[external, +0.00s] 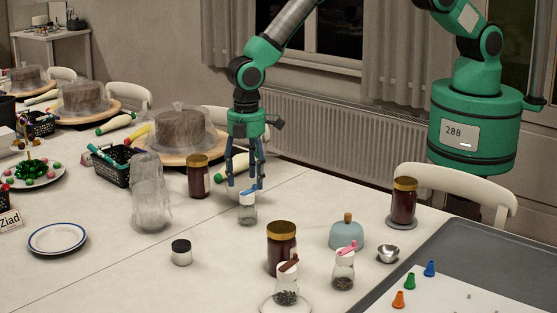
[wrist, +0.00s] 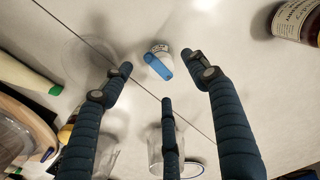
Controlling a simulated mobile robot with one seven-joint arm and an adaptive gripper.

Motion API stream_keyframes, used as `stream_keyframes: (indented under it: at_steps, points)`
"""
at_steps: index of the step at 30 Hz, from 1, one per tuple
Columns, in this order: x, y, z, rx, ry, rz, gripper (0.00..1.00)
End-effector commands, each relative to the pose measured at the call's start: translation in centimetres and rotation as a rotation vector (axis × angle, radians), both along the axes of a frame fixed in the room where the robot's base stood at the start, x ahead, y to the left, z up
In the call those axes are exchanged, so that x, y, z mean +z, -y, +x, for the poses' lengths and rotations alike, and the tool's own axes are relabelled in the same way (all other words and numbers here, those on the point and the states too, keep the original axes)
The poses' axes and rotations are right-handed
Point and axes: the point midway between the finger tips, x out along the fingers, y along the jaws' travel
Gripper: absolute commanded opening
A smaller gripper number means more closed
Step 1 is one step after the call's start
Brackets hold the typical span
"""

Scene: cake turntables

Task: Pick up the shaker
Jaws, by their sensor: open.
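A small clear shaker with a blue flip lid (external: 247,211) stands upright on the white table, just below my gripper (external: 245,184). My gripper points down with its fingers spread and empty. In the wrist view the blue-lidded shaker (wrist: 158,62) shows just beyond the open fingertips (wrist: 160,77), apart from them as far as I can tell. Two similar shakers stand nearer the front: one with a pink lid (external: 343,271) and one with a brown lid (external: 286,287), the latter on a small plate.
Clear stacked cups (external: 149,195) and a brown jar (external: 198,180) stand left of my gripper. Another jar (external: 281,245), a blue-grey dome (external: 346,236) and a metal bowl (external: 388,254) are at the front right. A small black-lidded jar (external: 181,256) stands front left. Wrapped cakes (external: 177,130) line the back.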

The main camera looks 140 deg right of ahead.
Motion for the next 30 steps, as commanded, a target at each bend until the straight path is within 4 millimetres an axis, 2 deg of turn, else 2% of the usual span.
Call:
stream_keyframes:
  at_steps: [15,30]
  points:
    - [-4.5,-0.1,-0.1,0.0,-0.001,0.0,0.59]
    - [-5.0,-0.1,-0.1,0.0,0.0,0.0,0.59]
